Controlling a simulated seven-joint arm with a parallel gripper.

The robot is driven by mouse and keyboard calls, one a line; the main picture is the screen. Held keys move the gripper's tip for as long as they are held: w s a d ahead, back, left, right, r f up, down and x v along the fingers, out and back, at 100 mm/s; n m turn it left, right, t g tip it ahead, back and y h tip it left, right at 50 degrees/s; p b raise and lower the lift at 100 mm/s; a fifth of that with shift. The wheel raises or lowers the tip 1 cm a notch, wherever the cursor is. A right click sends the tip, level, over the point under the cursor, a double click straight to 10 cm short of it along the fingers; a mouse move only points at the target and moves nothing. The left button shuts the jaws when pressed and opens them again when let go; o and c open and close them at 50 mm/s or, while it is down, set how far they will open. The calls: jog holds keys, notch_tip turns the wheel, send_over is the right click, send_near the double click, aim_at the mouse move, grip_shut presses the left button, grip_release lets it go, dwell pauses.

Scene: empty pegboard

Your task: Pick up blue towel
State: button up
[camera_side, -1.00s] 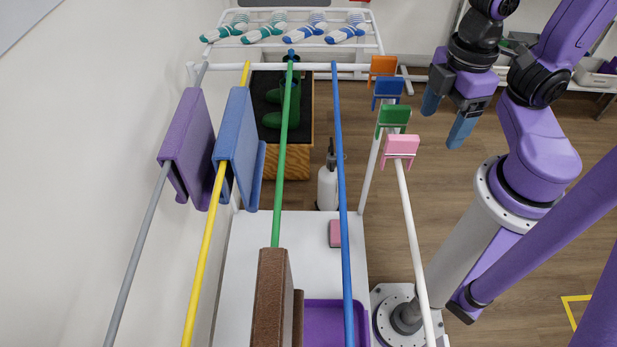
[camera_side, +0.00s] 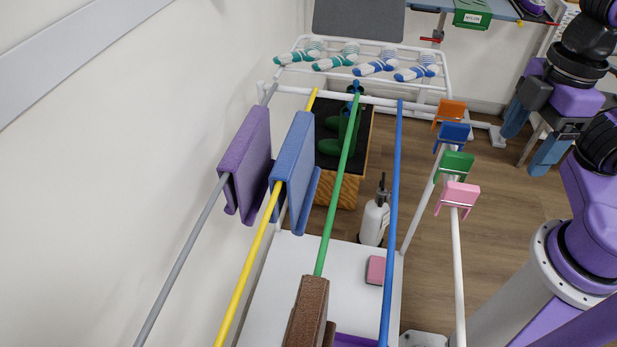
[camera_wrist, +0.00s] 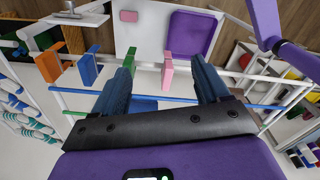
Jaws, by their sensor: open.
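The blue towel (camera_side: 292,155) hangs folded over the yellow rod of the white rack in the side view, between the purple towel and the green rod. My gripper (camera_side: 532,135) is at the right of the side view, well apart from the towel and to the right of the colored clips. It is open and empty. In the wrist view its two blue fingers (camera_wrist: 162,78) stand wide apart, with nothing held between them.
A purple towel (camera_side: 246,165) hangs on the grey rod, left of the blue one. A brown towel (camera_side: 308,310) hangs on the green rod. Orange, blue, green and pink clips (camera_side: 458,196) line the rack's right bar. A white bottle (camera_side: 373,220) stands below.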

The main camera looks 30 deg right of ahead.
notch_tip(320, 180, up, 6)
jog(key=n, duration=1.4)
send_over(293, 142)
notch_tip(293, 142, down, 5)
notch_tip(293, 142, down, 13)
jog(key=shift+r, duration=0.1)
jog(key=shift+w+d+f, duration=0.1)
jog(key=shift+w+f, duration=0.05)
jog(key=shift+f, duration=2.5)
